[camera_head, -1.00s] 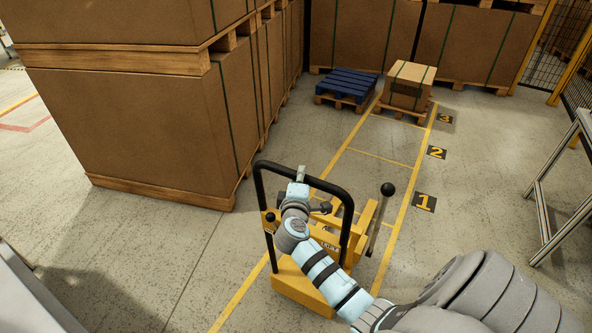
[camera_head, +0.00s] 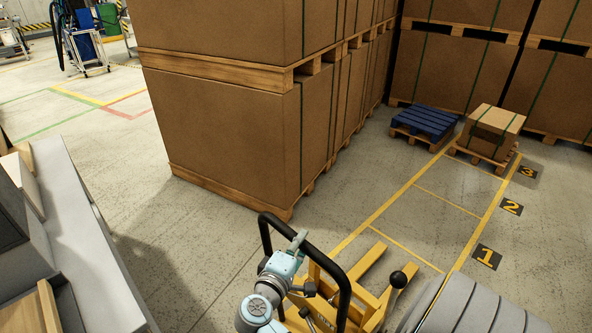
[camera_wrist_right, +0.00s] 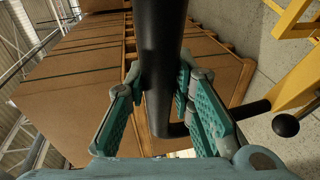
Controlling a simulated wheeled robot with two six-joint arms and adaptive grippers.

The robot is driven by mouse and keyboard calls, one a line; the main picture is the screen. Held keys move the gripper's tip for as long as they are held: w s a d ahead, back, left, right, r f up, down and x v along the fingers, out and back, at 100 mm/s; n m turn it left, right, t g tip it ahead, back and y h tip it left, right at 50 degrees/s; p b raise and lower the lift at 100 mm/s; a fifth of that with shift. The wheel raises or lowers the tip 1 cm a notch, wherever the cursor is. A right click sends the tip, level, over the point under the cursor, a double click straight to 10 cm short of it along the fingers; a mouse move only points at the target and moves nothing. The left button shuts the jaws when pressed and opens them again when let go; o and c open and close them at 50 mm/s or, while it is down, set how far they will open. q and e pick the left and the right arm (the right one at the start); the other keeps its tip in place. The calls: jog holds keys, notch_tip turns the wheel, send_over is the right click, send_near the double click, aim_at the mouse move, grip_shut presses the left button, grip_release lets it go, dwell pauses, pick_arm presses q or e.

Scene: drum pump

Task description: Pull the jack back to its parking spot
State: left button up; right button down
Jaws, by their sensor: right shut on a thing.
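The yellow jack (camera_head: 322,275) stands low in the head view, its forks toward the marked lane. My right gripper (camera_head: 297,242) is at the top of the loop handle. In the right wrist view my right gripper (camera_wrist_right: 170,100) has its teal fingers on both sides of the black handle bar (camera_wrist_right: 160,55) and is shut on it. The jack's lower body is cut off by the picture edge. My left gripper is not in view.
Tall stacked boxes on pallets (camera_head: 235,130) stand left of the lane. A blue pallet (camera_head: 423,122) and a strapped box on a pallet (camera_head: 493,130) stand at its far end. Yellow lines mark bays 1 (camera_head: 487,257), 2 and 3. Open floor lies left of the jack.

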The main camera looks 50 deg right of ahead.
jog(key=shift+a+f, duration=0.1)
jog(key=shift+f, duration=0.05)
jog(key=c, duration=1.8)
grip_release()
jog(key=o, duration=0.4)
jog(key=shift+a, duration=0.15)
jog(key=shift+o, duration=0.2)
